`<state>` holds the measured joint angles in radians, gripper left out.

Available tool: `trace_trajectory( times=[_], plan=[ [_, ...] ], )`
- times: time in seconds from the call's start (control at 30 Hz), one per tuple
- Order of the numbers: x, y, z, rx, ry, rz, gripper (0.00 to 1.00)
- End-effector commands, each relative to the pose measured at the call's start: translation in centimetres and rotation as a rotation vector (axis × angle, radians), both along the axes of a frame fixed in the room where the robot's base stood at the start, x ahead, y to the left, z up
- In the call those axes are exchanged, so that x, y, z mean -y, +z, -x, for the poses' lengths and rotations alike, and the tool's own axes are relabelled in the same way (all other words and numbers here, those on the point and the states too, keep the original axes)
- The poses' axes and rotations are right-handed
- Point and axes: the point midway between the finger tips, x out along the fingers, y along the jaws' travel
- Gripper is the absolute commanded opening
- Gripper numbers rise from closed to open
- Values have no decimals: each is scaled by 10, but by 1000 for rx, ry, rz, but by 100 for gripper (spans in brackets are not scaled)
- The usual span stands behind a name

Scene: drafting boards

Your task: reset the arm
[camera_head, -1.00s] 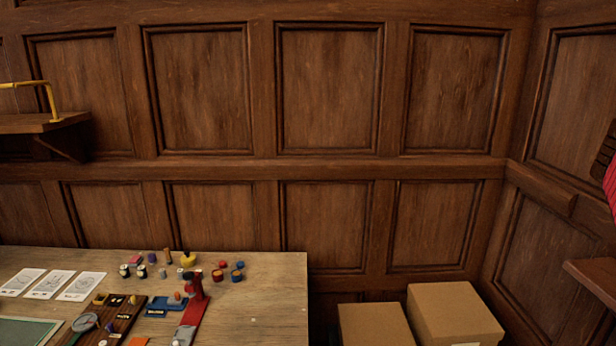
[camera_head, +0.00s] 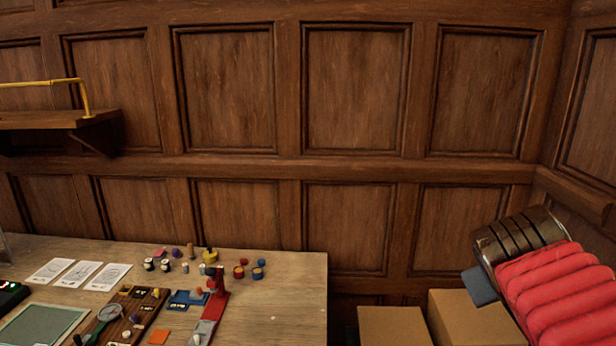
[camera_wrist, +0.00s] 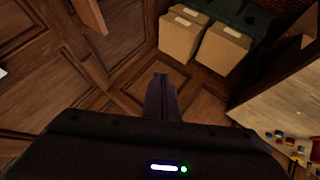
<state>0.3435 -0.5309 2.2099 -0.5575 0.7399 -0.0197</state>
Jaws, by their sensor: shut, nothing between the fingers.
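My arm, with a ribbed red cover (camera_head: 560,295) and a dark banded metal cuff, reaches in from the right edge in the head view. My gripper (camera_wrist: 162,82) shows in the wrist view as a dark pair of fingers pressed together, with nothing between them. It points at the wood panelling and is apart from all objects. In the head view I cannot make out the fingertips.
A wooden table (camera_head: 275,317) at lower left holds papers, a green mat (camera_head: 45,325), several small bottles and a red stand (camera_head: 213,308). Cardboard boxes (camera_head: 470,318) stand right of it, partly behind my arm. A shelf (camera_head: 60,119) with a yellow rail hangs at left.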

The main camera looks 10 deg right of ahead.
Motion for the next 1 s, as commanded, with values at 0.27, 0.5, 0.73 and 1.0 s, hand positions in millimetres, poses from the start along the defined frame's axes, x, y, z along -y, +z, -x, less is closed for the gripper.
trace_trajectory(
  times=[0.27, 0.5, 0.73, 1.0],
  plan=[
    [-126, -79, 29, -40, 114, -328, 0],
    [-206, -125, 66, -109, 183, -548, 0],
    [-222, -133, 74, -125, 194, -589, 0],
    [-221, -132, 73, -124, 193, -587, 0]
  ],
)
